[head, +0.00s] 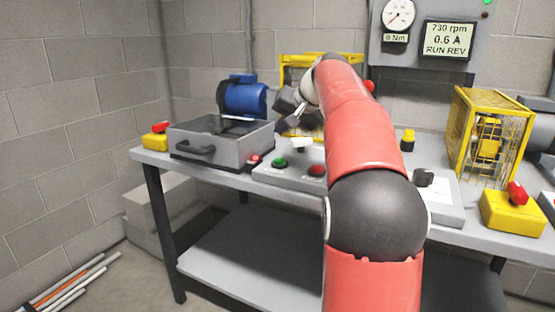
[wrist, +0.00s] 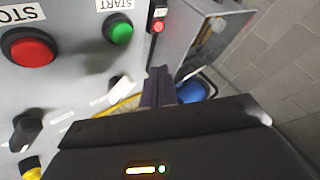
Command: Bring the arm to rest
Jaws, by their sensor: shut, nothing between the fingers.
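My red arm reaches from the front of the head view over the bench. My gripper (head: 283,125) is above the back of the control panel (head: 262,172), left of the arm. Its dark fingers also show in the wrist view (wrist: 160,88), shut together and empty. In the wrist view the green START button (wrist: 118,30) and red STOP button (wrist: 33,47) are left of the fingers. The fingers look apart from the buttons and the grey box. The arm hides part of the panel in the head view.
A grey box (head: 212,150) with a handle and a blue motor (head: 242,97) are on the left. A yellow cage (head: 487,140) and yellow box with a red button (head: 513,212) are on the right. The wall display (head: 449,40) reads 730 rpm, 0.6 A, RUN REV.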

